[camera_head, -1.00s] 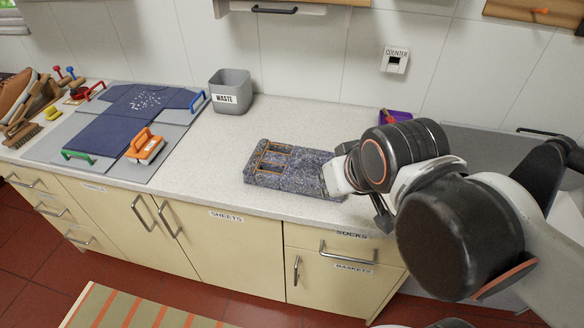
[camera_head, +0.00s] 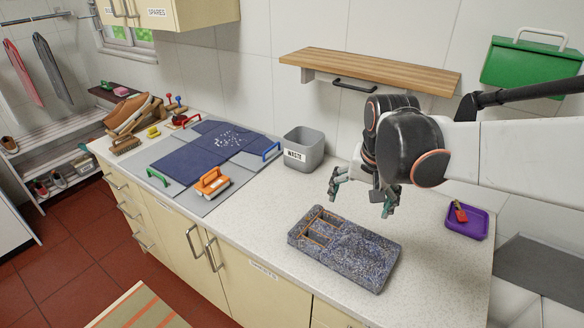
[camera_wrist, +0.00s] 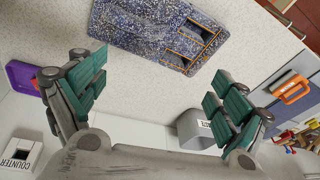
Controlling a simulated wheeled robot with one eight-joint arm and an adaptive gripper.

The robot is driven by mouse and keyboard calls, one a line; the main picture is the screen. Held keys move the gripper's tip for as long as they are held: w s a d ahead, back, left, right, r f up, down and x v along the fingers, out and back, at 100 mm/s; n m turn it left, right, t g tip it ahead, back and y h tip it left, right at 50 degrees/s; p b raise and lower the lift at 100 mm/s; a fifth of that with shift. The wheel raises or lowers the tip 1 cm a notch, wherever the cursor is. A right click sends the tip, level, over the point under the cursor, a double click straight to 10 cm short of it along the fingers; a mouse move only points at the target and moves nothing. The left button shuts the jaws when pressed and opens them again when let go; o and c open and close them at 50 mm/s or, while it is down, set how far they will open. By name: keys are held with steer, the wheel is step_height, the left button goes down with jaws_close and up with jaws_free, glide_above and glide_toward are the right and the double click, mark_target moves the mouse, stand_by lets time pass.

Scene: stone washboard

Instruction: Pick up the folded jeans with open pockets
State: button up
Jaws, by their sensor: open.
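The folded jeans (camera_head: 345,254) lie flat on the pale counter as a thick, blue-grey speckled slab. Orange-edged open pockets (camera_head: 319,229) are at their left end. My gripper (camera_head: 362,198) is open and empty, above and behind the jeans, with its two fingers spread and pointing down. In the wrist view the jeans (camera_wrist: 140,27) show at the top, beyond my green-padded gripper (camera_wrist: 160,98); their upper edge is cut off by the frame. Nothing is between the fingers.
A grey waste bin (camera_head: 303,150) stands behind left of the jeans. A purple tray (camera_head: 467,222) with a red item lies to the right. A wooden shelf (camera_head: 370,70) hangs above.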

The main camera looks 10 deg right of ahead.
mark_target(365, 241)
steer(key=d+f+m+g+b, duration=0.1)
steer(key=f, duration=0.5)
steer(key=d+f+m+g, duration=0.1)
steer(key=d+f, duration=0.1)
steer(key=f, duration=0.4)
steer(key=w+d+f+m+b, duration=0.1)
steer(key=f, duration=0.4)
steer(key=shift+d+f+g+b, duration=0.25)
steer(key=shift+f+g+b, duration=0.05)
steer(key=shift+f+g, duration=0.1)
steer(key=shift+r, duration=0.1)
steer(key=shift+c, duration=0.5)
steer(key=c, duration=2.1)
steer(key=shift+o, duration=0.2)
